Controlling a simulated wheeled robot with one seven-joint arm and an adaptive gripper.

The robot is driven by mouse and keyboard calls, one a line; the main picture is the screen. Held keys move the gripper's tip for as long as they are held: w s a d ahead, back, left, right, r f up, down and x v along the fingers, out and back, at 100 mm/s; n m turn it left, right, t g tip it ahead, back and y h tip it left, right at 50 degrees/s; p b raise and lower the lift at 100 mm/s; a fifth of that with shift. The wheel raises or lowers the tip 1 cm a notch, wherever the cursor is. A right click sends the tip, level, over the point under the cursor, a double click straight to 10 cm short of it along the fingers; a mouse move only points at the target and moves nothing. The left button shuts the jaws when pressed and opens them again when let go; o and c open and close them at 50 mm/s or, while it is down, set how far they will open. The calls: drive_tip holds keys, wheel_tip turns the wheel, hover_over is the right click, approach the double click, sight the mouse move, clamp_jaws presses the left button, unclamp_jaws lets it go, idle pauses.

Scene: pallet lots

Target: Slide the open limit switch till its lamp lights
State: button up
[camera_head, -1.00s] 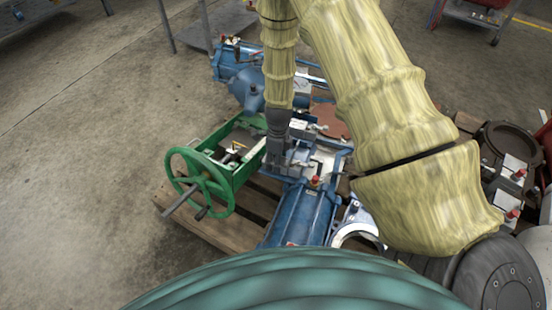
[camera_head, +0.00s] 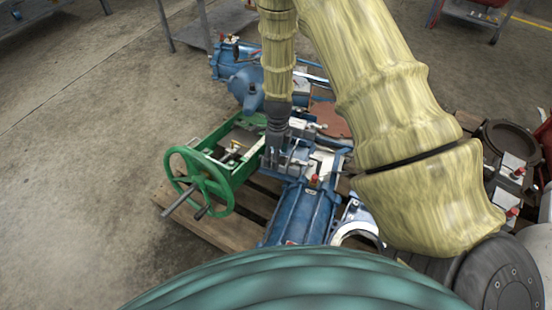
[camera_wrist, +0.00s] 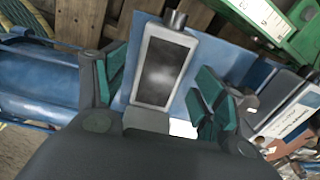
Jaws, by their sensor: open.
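A grey box-shaped limit switch (camera_wrist: 163,68) with a dark front face and a dark round stub on top shows in the wrist view. It stands against a blue plate (camera_wrist: 228,57). My gripper (camera_wrist: 160,76) is open, with one green-padded finger on each side of the switch. A gap shows at the right finger; contact on the left cannot be told. In the head view my gripper (camera_head: 284,162) is low over the blue actuator (camera_head: 303,212), and its fingers hide much of the switch. I cannot make out a lit lamp on it.
A green frame with a handwheel (camera_head: 207,182) stands just left of my gripper. Another blue actuator (camera_head: 237,80) lies behind. The parts rest on a wooden pallet (camera_head: 222,230). Dark valve parts (camera_head: 503,141) sit at the right. Open concrete floor lies to the left.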

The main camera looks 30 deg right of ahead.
wheel_tip(320, 180, up, 10)
drive_tip(key=shift+w+d, duration=0.25)
drive_tip(key=shift+d, duration=0.1)
idle(0.4)
